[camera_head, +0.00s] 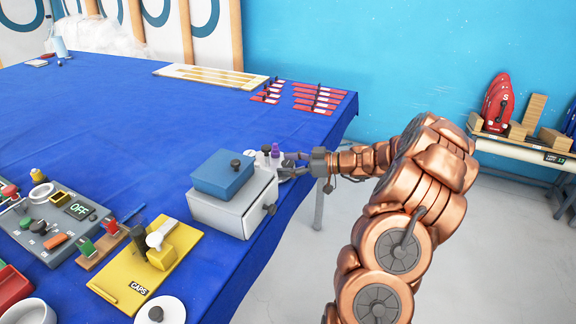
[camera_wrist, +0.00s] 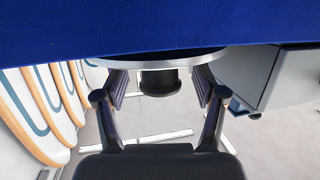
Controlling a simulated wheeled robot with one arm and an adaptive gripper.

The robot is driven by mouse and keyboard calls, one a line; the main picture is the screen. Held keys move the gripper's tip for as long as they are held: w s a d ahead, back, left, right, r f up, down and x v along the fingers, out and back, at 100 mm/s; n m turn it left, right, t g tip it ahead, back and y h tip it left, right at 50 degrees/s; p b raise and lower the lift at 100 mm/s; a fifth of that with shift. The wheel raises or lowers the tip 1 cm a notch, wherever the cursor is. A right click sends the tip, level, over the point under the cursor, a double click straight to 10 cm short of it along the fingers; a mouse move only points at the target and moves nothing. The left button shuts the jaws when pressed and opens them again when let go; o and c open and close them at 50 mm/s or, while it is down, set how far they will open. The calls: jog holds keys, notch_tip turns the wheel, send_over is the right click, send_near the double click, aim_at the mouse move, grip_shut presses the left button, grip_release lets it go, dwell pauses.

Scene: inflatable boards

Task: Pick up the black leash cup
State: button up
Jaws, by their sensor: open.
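My gripper (camera_head: 290,164) is at the table's right edge in the head view, beside small grey pieces with dark and purple tops. In the wrist view my gripper (camera_wrist: 160,88) is open, with one finger on each side of a short black cylinder (camera_wrist: 158,84), which looks like the black leash cup. The cylinder adjoins a round, grey-rimmed disc (camera_wrist: 165,62). A gap shows between it and each finger. In the head view I cannot clearly tell the cup from the small pieces by the fingers.
A grey drawer box (camera_head: 232,212) with a blue box (camera_head: 222,174) on it stands close to my gripper. The blue-covered table (camera_head: 130,120) is clear in its middle. Red cards (camera_head: 318,98) lie farther back. A yellow caps board (camera_head: 145,270) is nearer.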

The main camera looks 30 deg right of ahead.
jog(key=c, duration=1)
jog(key=shift+o, duration=0.2)
jog(key=shift+r, duration=0.15)
